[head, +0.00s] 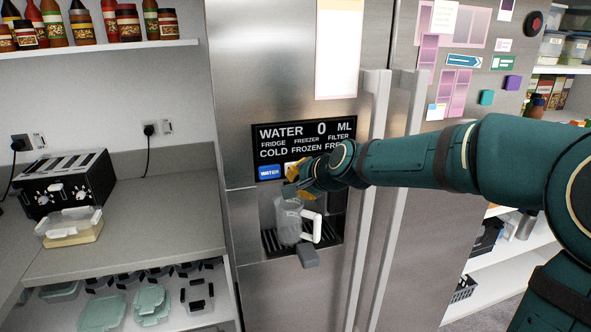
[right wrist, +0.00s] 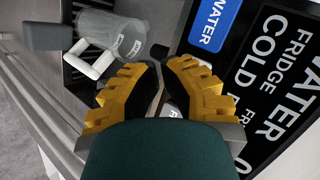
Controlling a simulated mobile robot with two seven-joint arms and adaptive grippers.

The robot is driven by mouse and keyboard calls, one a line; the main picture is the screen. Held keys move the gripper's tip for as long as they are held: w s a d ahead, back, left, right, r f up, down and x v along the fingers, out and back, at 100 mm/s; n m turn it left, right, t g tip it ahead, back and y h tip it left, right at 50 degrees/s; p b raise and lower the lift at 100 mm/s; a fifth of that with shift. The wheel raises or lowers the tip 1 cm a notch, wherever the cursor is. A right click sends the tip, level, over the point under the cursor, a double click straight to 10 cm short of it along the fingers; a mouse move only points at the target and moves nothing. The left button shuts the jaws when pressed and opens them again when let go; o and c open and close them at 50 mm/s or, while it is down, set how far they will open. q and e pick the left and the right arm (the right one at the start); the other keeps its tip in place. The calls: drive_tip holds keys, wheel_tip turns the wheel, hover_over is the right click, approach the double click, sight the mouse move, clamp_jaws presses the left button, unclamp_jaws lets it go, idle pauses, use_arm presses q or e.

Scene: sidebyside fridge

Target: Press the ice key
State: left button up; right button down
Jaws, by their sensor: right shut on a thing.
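The dispenser panel (head: 338,131) is black with white lettering, on the fridge front in the head view. A blue WATER key (head: 269,172) is at its lower left and shows also in the right wrist view (right wrist: 213,20). A white key (head: 291,166) beside it is mostly covered by my right gripper (head: 290,186). In the right wrist view, its yellow and black fingers (right wrist: 163,72) are drawn close together. A small white lettered patch (right wrist: 173,112) shows between them. What they hold, and any contact with the key, cannot be made out. My left gripper is not in view.
A clear jug (head: 288,222) with a white handle (head: 312,226) stands in the dispenser recess just below my gripper. Tall fridge handles (head: 370,140) stand out to the right. A counter (head: 150,225) with a toaster (head: 68,183) is at left.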

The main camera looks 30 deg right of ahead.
drive_tip(key=shift+w+d, duration=0.1)
drive_tip(key=shift+w, duration=0.25)
idle(0.3)
drive_tip(key=shift+s, duration=0.2)
drive_tip(key=shift+s+a, duration=0.2)
drive_tip(key=shift+s, duration=0.45)
drive_tip(key=shift+s+a+b, duration=0.2)
drive_tip(key=shift+s, duration=0.6)
drive_tip(key=shift+s+a+b, duration=0.15)
drive_tip(key=shift+s+a, duration=0.05)
drive_tip(key=shift+s, duration=0.65)
drive_tip(key=shift+s+a+b, duration=0.2)
drive_tip(key=shift+s, duration=0.6)
